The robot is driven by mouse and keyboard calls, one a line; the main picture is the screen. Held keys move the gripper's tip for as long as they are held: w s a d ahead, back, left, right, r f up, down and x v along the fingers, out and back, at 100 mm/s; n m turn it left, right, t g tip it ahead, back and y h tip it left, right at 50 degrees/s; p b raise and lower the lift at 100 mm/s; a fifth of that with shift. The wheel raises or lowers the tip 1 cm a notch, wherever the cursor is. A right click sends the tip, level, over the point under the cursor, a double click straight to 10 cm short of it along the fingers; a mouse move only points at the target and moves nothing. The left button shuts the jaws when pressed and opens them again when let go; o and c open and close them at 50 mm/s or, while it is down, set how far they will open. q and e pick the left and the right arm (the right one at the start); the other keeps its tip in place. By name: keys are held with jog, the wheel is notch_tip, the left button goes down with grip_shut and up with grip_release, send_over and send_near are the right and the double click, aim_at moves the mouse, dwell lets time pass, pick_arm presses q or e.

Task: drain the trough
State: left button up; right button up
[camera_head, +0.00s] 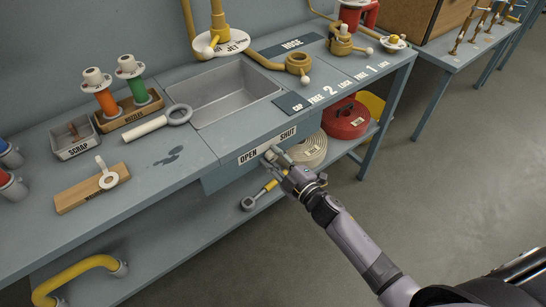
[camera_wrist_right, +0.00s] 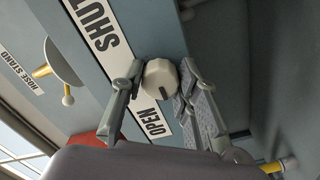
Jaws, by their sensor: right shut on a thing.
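The trough (camera_head: 222,88) is a grey rectangular basin sunk into the bench top. I cannot tell whether water lies in it. On the bench front below it is a white label plate (camera_head: 262,147) reading OPEN at left and SHUT at right. My right gripper (camera_head: 272,155) is at this plate. In the right wrist view its two fingers (camera_wrist_right: 160,70) are closed on both sides of a pale round knob (camera_wrist_right: 158,80) with a short dark mark. The knob stands between the words OPEN and SHUT. My left gripper is not in view.
A white-handled ring tool (camera_head: 150,124) lies left of the trough. Orange and green nozzles (camera_head: 132,75) stand behind it. A coiled hose (camera_head: 309,152) and a red drum (camera_head: 346,118) are on the lower shelf. Open floor (camera_head: 450,180) lies right.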

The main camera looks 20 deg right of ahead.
dwell(0.4)
jog(key=o, duration=1.2)
jog(key=shift+c, duration=0.2)
jog(key=shift+s, duration=0.1)
jog(key=v, duration=1.2)
